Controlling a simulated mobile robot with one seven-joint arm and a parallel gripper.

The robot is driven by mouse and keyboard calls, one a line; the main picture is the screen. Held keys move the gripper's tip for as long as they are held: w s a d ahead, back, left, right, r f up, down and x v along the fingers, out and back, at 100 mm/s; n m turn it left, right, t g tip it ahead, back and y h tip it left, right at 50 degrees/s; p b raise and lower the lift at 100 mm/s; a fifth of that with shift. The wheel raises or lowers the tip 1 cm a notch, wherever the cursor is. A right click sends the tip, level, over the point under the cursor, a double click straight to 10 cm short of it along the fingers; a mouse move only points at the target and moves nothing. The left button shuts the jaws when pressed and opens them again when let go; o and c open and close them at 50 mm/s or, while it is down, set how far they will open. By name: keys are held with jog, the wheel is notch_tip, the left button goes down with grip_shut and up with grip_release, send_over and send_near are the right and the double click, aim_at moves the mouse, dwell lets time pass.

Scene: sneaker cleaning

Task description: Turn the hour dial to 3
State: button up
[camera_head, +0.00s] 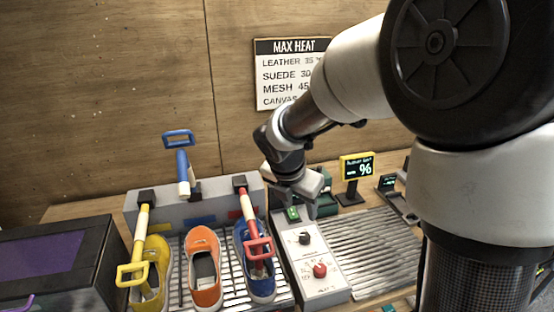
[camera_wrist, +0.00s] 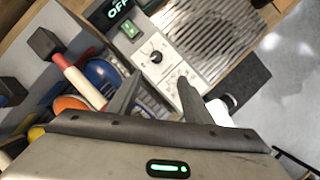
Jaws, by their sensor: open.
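The white control panel (camera_head: 312,262) stands right of the shoes and carries a black dial (camera_head: 305,238), a red dial (camera_head: 320,270) and a green switch (camera_head: 293,213). Which dial is the hour dial I cannot tell. In the wrist view the black dial (camera_wrist: 155,57) shows clear, with the green switch (camera_wrist: 129,29) and a display reading OFF (camera_wrist: 117,8) beyond it. My gripper (camera_wrist: 158,88) is open and empty, its fingers pointing toward the panel. In the head view my gripper (camera_head: 308,205) is above the panel's far end. The red dial is not seen in the wrist view.
Yellow (camera_head: 152,265), orange (camera_head: 204,268) and blue (camera_head: 256,272) shoes sit on a rack left of the panel, with coloured-handled brushes beside them. A ribbed metal tray (camera_head: 375,250) lies right of the panel. A small % display (camera_head: 357,167) stands behind it.

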aim_at(304, 235)
jog(key=shift+n, duration=0.6)
jog(key=b+x, duration=0.1)
jog(key=x, duration=0.5)
jog(key=b+x, duration=0.1)
jog(key=x, duration=0.5)
jog(key=a+b+x, duration=0.1)
jog(key=x, duration=0.5)
jog(key=shift+w+f, duration=0.25)
jog(key=c, duration=1.1)
jog(key=shift+o, duration=0.2)
